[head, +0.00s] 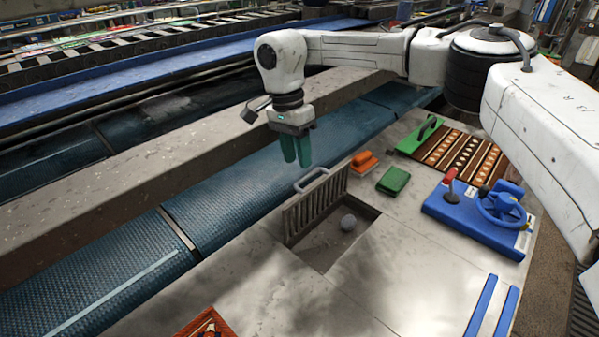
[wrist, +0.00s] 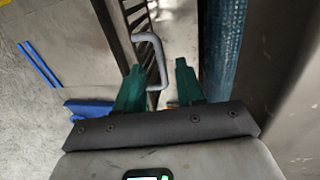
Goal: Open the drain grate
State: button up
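The drain grate (head: 317,207) stands tilted up, nearly upright, at the left edge of a square drain opening (head: 335,245) in the grey deck. Its pale loop handle (head: 311,180) is on its upper edge. My gripper (head: 298,163) hangs just above the handle, its green fingers pointing down, apart and empty. In the wrist view, the grate's bars (wrist: 147,42) and the handle (wrist: 162,62) show just beyond the open fingertips (wrist: 158,72). I see no contact between fingers and handle.
An orange brush (head: 363,161), a green block (head: 393,180) and a blue device with a wheel (head: 478,215) stand to the right. A patterned rug (head: 462,155) lies behind them. A blue belt (head: 225,200) runs along the left.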

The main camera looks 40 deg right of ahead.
jog(key=shift+w+r, duration=0.2)
jog(key=shift+r, duration=0.75)
jog(key=shift+w+r, duration=0.2)
jog(key=shift+r, duration=0.7)
jog(key=shift+s, duration=0.1)
